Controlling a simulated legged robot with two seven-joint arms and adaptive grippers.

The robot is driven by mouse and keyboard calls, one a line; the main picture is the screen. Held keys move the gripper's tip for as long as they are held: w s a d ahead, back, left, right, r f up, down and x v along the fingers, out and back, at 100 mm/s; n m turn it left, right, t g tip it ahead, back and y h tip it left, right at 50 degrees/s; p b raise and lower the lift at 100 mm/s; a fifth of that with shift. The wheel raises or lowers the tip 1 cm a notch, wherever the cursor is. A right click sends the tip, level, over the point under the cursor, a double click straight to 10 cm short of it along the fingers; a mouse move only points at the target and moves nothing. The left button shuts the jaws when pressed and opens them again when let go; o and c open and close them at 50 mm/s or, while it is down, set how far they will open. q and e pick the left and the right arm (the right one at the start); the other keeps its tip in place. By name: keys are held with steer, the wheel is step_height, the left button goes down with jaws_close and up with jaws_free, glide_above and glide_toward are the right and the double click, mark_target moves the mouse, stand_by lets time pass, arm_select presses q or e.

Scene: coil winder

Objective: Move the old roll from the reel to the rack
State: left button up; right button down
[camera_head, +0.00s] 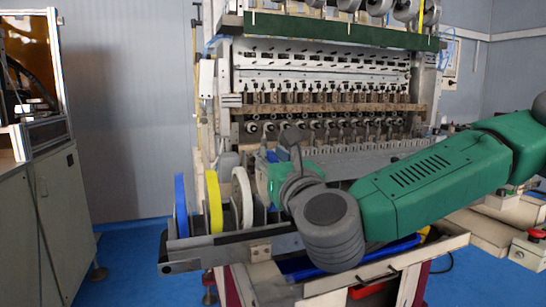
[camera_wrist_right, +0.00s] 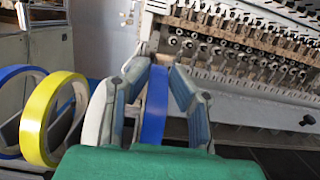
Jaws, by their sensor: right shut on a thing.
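My right gripper (camera_wrist_right: 158,82) has its fingers on either side of a blue roll (camera_wrist_right: 155,108), shut on it, in the right wrist view. In the head view my right arm reaches in from the right, and its wrist hides most of the gripper and the held roll. A low metal rack (camera_head: 205,254) stands left of the gripper. It carries upright rolls: a blue one (camera_head: 181,205), a yellow one (camera_head: 214,202) and a white one (camera_head: 242,197). The white roll (camera_wrist_right: 94,112) is closest to the gripper, partly behind its left finger. The reel cannot be clearly told. My left gripper is out of view.
The coil winder (camera_head: 325,90) with its row of spindles stands behind the gripper. A grey cabinet (camera_head: 45,220) is at the far left. Blue floor (camera_head: 125,265) lies open between cabinet and rack. A red button box (camera_head: 530,248) is at the right.

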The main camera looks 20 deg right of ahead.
steer(key=shift+f+b, duration=1.1)
steer(key=shift+f, duration=0.25)
steer(key=c, duration=1.7)
jaws_free()
steer(key=shift+s+d+f+b, duration=0.1)
steer(key=shift+s+b, duration=0.25)
steer(key=shift+s, duration=1.15)
steer(key=shift+s+f+b, duration=0.1)
steer(key=shift+s+b, duration=0.2)
steer(key=shift+s, duration=1.15)
steer(key=o, duration=0.5)
